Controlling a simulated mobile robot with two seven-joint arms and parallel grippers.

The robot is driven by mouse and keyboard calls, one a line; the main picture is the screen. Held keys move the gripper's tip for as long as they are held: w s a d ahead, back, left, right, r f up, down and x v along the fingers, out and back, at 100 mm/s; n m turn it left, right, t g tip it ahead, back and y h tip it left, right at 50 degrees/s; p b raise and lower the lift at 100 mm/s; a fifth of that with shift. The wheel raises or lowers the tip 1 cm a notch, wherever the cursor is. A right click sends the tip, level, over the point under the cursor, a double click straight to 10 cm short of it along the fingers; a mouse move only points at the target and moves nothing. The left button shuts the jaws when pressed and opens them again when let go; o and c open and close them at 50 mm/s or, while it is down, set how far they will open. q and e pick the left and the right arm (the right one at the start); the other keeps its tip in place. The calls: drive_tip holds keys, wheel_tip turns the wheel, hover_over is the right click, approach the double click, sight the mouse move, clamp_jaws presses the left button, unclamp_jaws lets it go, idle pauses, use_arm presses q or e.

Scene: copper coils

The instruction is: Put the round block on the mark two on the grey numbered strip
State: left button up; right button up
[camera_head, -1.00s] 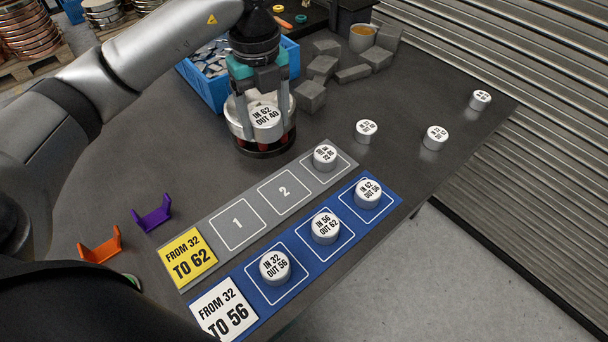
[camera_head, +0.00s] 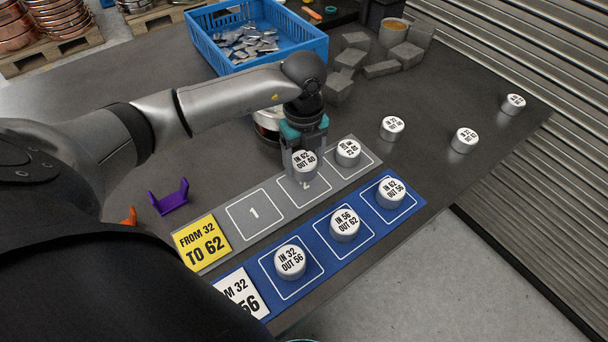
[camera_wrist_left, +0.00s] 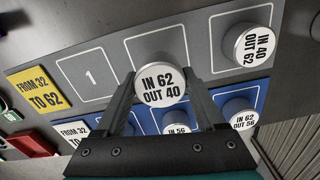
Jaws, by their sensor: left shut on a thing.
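The round block (camera_head: 305,161), a silver cylinder with a white top reading IN 62 OUT 40, is between the fingers of my left gripper (camera_head: 305,168). It also shows in the left wrist view (camera_wrist_left: 160,85). My left gripper is shut on it, over the second square (camera_head: 319,194) of the grey numbered strip (camera_head: 268,226). The block and fingers hide most of the mark two. I cannot tell whether the block touches the strip. My right gripper is not in view.
Another round block (camera_head: 348,152) stands on the third square, close right of my gripper. The blue strip (camera_head: 318,277) in front carries several blocks. A round stand (camera_head: 268,122) is behind my gripper. A purple bracket (camera_head: 169,197) lies left. Square one is empty.

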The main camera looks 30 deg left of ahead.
sight(304, 184)
use_arm(q)
drive_tip(key=shift+f+b, duration=0.45)
drive_tip(key=shift+f, duration=1.75)
drive_tip(key=shift+f, duration=0.2)
drive_tip(key=o, duration=1.6)
wheel_tip(304, 184, up, 12)
drive_tip(key=shift+r+p, duration=0.25)
drive_tip(key=shift+p, duration=0.9)
